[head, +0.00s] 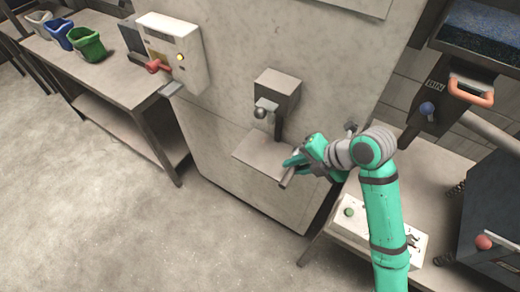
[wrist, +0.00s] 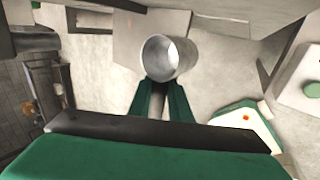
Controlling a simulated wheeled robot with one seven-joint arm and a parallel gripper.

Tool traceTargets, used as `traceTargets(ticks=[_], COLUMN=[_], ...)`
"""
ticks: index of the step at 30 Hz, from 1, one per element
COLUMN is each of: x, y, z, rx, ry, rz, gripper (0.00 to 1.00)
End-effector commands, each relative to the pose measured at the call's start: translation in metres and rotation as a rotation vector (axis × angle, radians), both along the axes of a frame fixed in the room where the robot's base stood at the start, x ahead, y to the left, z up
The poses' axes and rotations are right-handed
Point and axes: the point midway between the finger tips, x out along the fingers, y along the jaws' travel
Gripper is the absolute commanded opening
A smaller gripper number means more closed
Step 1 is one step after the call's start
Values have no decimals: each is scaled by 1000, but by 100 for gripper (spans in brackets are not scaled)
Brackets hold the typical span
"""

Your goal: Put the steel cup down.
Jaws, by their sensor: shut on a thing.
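The steel cup (wrist: 166,58) is a grey metal cylinder with an open rim, seen in the wrist view just beyond my fingertips. My gripper (wrist: 160,98) has its two green fingers shut on a narrow grey part that runs up to the cup. In the head view my gripper (head: 292,163) is beside the right part of the small ledge under the dispenser. A grey sliver of the cup (head: 287,181) shows below the fingers there; the rest is hidden. I cannot tell whether the cup touches anything.
A dispenser (head: 276,92) with a round knob juts from the big panel above the ledge (head: 250,152). A bench (head: 90,75) at left holds blue, green and white bins. A white button box (head: 375,222) sits on a low table at right. A dark machine (head: 490,220) stands far right.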

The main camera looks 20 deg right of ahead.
Motion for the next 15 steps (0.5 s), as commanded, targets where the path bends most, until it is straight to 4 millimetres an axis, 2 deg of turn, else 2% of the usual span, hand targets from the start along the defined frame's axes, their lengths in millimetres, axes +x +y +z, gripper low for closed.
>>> traceTargets(ticks=[9,15], x=[51,63], y=[38,49], z=[0,0], rx=[-2,0], ry=[1,0], rz=[-2,2], gripper=[0,0])
